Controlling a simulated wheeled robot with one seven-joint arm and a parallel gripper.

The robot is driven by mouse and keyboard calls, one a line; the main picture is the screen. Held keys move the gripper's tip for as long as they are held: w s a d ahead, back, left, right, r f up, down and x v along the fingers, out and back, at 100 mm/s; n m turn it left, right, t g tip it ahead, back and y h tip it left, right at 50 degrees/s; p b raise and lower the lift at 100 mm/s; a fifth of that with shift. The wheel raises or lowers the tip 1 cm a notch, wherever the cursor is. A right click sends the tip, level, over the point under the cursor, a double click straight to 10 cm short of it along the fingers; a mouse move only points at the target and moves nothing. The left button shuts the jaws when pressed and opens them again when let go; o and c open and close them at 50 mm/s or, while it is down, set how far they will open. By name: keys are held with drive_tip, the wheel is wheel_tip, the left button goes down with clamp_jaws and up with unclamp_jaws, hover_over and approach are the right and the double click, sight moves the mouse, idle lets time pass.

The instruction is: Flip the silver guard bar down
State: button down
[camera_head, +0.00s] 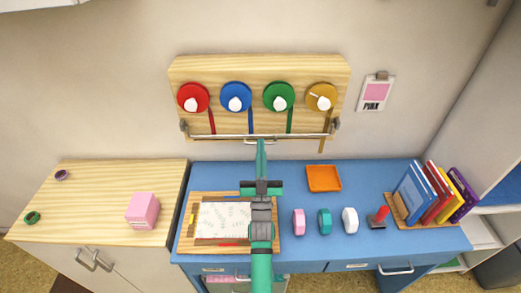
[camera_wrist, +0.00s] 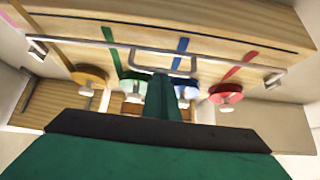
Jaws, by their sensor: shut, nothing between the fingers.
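The silver guard bar (camera_head: 215,136) runs across the lower edge of the wooden wall board (camera_head: 260,68), between brackets at both ends. Its small loop handle (camera_wrist: 165,51) is at the middle of the bar in the wrist view. My gripper (camera_head: 261,142) is shut and empty, pointing up at this handle. In the wrist view the fingertips (camera_wrist: 164,78) overlap the handle's lower edge; I cannot tell whether they touch it. In the head view the gripper hides part of the handle.
Red (camera_head: 194,97), blue (camera_head: 236,96), green (camera_head: 279,96) and gold (camera_head: 321,96) discs with white knobs are on the board. The blue desk (camera_head: 345,247) below holds a paper tray (camera_head: 187,240), an orange tray (camera_head: 323,178), coloured pieces and books (camera_head: 415,192).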

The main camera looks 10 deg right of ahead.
drive_tip(key=f, duration=0.1)
drive_tip(key=w+f+g, duration=0.1)
drive_tip(key=f, duration=0.1)
drive_tip(key=shift+f, duration=0.2)
drive_tip(key=s+f+t, duration=0.1)
drive_tip(key=s, duration=0.5)
drive_tip(key=shift+s+a+f, duration=0.25)
drive_tip(key=shift+s, duration=0.15)
drive_tip(key=shift+a, duration=0.1)
